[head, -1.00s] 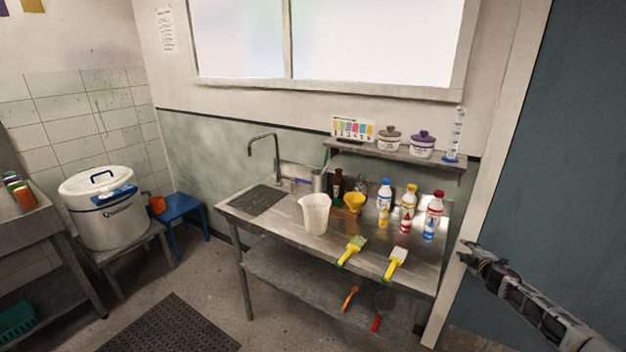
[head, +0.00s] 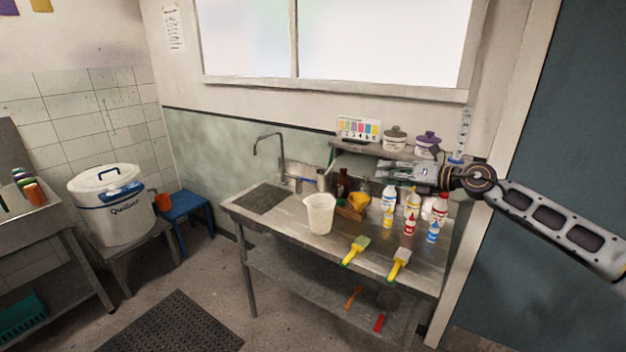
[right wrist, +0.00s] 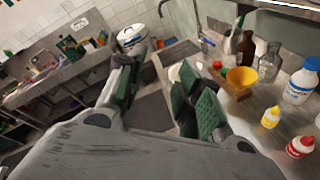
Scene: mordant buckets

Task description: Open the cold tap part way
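The tap is a grey gooseneck spout (head: 268,140) rising behind the sink basin (head: 262,198) at the left of the steel bench. A small bluish part shows near its base; I cannot tell clearly whether it is the cold handle. My right gripper (head: 384,170) is over the back right of the bench, in front of the shelf, pointing left toward the tap and well apart from it. In the right wrist view its two green-padded fingers (right wrist: 158,95) are spread with nothing held between them. My left gripper is not in view.
A white jug (head: 319,214) stands right of the basin. A yellow funnel (head: 357,201), brown bottles and several capped bottles (head: 389,198) crowd the bench under my right arm. Two brushes (head: 356,250) lie at the front edge. The shelf (head: 365,148) holds lidded pots (head: 395,138).

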